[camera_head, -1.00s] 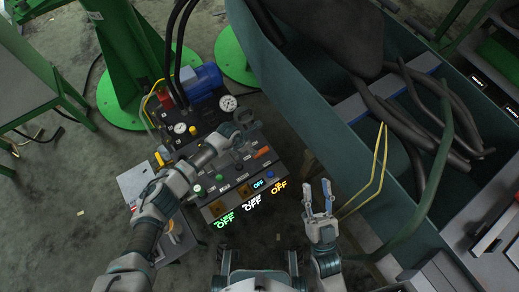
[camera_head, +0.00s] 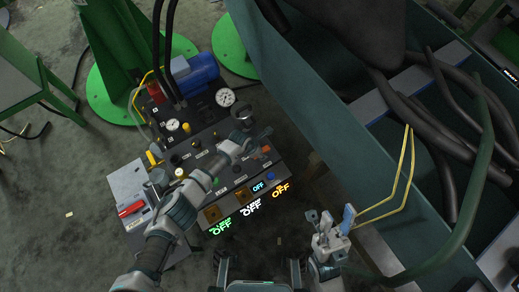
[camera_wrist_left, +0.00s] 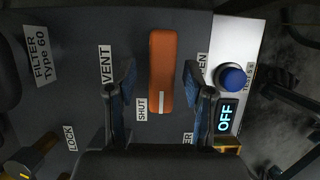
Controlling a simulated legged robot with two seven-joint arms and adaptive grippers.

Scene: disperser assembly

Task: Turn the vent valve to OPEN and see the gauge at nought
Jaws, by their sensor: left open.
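The orange vent valve handle (camera_wrist_left: 161,72) lies between the two fingers of my left gripper (camera_wrist_left: 159,92) in the left wrist view. The fingers are open, with a gap on each side of the handle. A white mark is at its lower end, near the SHUT label (camera_wrist_left: 141,107). The VENT label (camera_wrist_left: 106,66) is to the left; a label ending in EN (camera_wrist_left: 202,66) is partly hidden by a finger. In the head view, a large white gauge (camera_head: 226,97) and a smaller one (camera_head: 173,125) stand behind the panel; their readings are too small to tell. My right gripper (camera_head: 335,220) is open and empty.
A blue button (camera_wrist_left: 231,76) and an OFF display (camera_wrist_left: 225,116) are beside the handle. The panel front (camera_head: 215,208) carries lit OFF signs. A red-handled switch box (camera_head: 128,186) stands to the left. A teal trough (camera_head: 345,130) with dark hoses rises on the right.

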